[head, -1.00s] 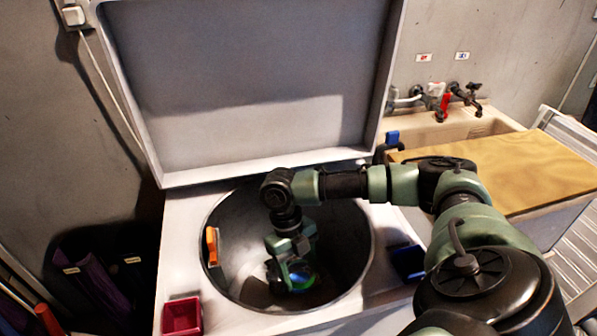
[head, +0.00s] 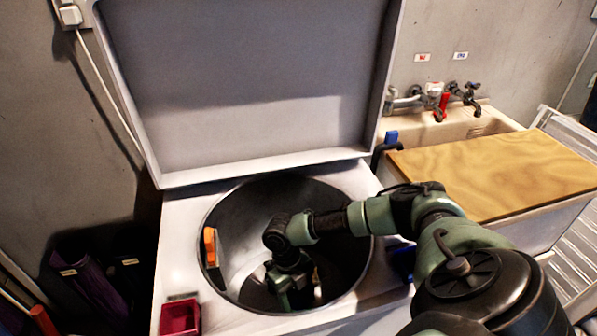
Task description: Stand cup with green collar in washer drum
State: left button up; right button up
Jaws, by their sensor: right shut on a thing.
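The washer drum (head: 347,262) is a wide, dark round opening in the top of the white washer, under its raised lid (head: 245,90). My right arm reaches in from the right. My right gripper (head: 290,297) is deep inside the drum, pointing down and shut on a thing. I take this to be the cup with the green collar, but the gripper and wrist hide it in this view. I cannot tell whether it touches the drum floor. My left gripper is not in view.
An orange object (head: 211,246) is at the drum's left inner wall. A red open box (head: 180,317) sits on the washer's front left corner. A blue item (head: 402,262) lies to the right, partly behind my arm. A wooden board (head: 500,175) covers part of the sink (head: 470,127).

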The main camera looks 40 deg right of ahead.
jog(key=shift+f, duration=0.1)
jog(key=shift+f+b, duration=0.45)
jog(key=shift+f, duration=0.05)
jog(key=o, duration=1.5)
jog(key=shift+c, duration=0.2)
jog(key=shift+r, duration=0.1)
jog(key=shift+r+p, duration=0.3)
jog(key=v, duration=1.2)
jog(key=shift+r, duration=0.25)
